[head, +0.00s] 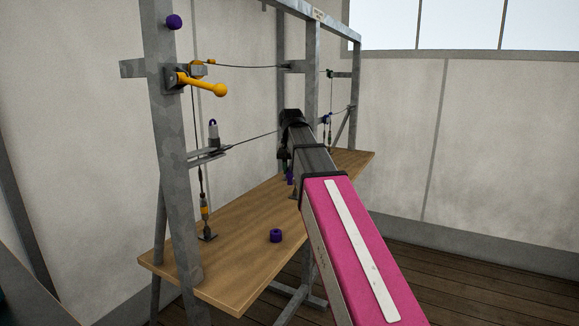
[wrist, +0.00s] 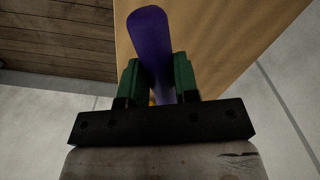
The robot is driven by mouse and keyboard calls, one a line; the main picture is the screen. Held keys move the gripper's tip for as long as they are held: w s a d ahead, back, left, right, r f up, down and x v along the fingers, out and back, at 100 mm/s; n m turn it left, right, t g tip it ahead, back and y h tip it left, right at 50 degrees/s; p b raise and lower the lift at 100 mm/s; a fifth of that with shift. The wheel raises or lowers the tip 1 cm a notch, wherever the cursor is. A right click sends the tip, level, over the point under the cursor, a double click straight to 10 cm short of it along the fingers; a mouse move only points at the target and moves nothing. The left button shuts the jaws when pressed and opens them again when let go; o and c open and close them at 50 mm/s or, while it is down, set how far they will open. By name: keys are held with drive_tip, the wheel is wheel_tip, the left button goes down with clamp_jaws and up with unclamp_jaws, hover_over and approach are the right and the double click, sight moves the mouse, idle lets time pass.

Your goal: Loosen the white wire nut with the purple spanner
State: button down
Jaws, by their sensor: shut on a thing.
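My gripper (wrist: 160,85) has green fingers and is closed on a purple handle (wrist: 150,35), which looks like the purple spanner. The handle sticks out beyond the fingers in the wrist view. In the head view a bit of purple (head: 290,175) shows below the end of my arm, over the far part of the bench; the arm hides most of the gripper. The spanner's working end is not clear. I cannot pick out a white wire nut with certainty in either view.
A wooden bench (head: 240,245) stands in a grey metal frame (head: 168,130). An orange lever (head: 205,85) sticks out from the near post. Wires cross the frame, and one runs down to a yellow fitting (head: 205,212).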

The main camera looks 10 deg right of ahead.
idle(0.3)
drive_tip(key=shift+w+d, duration=0.2)
drive_tip(key=shift+w, duration=0.6)
drive_tip(key=shift+w+d, duration=0.2)
drive_tip(key=shift+w, duration=0.55)
drive_tip(key=shift+w+d, duration=0.2)
drive_tip(key=shift+w, duration=0.6)
drive_tip(key=shift+w, duration=0.15)
drive_tip(key=shift+w+d, duration=0.2)
drive_tip(key=shift+w, duration=0.6)
drive_tip(key=shift+w+d, duration=0.2)
drive_tip(key=shift+w, duration=0.55)
drive_tip(key=shift+w+d, duration=0.2)
drive_tip(key=shift+w, duration=0.6)
drive_tip(key=shift+f, duration=0.85)
